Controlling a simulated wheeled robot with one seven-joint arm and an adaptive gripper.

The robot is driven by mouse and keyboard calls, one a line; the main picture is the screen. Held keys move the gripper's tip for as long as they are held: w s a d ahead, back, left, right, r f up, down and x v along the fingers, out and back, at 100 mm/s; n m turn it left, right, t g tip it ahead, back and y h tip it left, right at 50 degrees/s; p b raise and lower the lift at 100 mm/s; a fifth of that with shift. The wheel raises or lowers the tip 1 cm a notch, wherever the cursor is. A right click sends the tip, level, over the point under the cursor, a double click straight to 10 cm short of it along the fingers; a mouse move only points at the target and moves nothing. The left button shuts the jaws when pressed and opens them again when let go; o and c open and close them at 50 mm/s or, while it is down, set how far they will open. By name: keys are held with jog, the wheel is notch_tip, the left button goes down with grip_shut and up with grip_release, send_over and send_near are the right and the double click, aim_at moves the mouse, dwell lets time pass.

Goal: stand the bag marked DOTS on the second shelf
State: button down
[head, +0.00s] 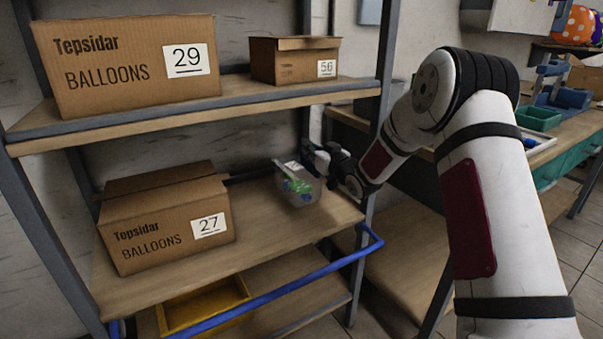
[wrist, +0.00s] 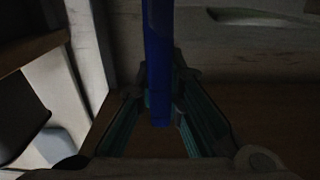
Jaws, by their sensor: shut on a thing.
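A small clear bag (head: 304,199) with a pale label is at the right part of the middle visible shelf (head: 265,235), beside the box marked 27. Its print is too small to read in the head view. My gripper (head: 297,184) reaches in from the right, between the shelves, and is shut on the bag. In the dark wrist view the gripper (wrist: 160,112) has both fingers closed on a blue upright strip (wrist: 158,55), which looks like the bag seen edge-on. The bag looks roughly upright; I cannot tell whether its bottom touches the board.
The box marked 27 (head: 165,225) fills the shelf's left. Boxes marked 29 (head: 125,65) and 56 (head: 290,62) stand on the shelf above. A grey post (head: 385,75) stands beside my arm. A blue rail (head: 290,290) crosses the front; a yellow bin (head: 205,305) sits below.

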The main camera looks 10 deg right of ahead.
aim_at(310, 166)
jog(key=shift+f+b, duration=0.75)
jog(key=shift+f, duration=2.5)
jog(key=c, duration=1.7)
grip_release()
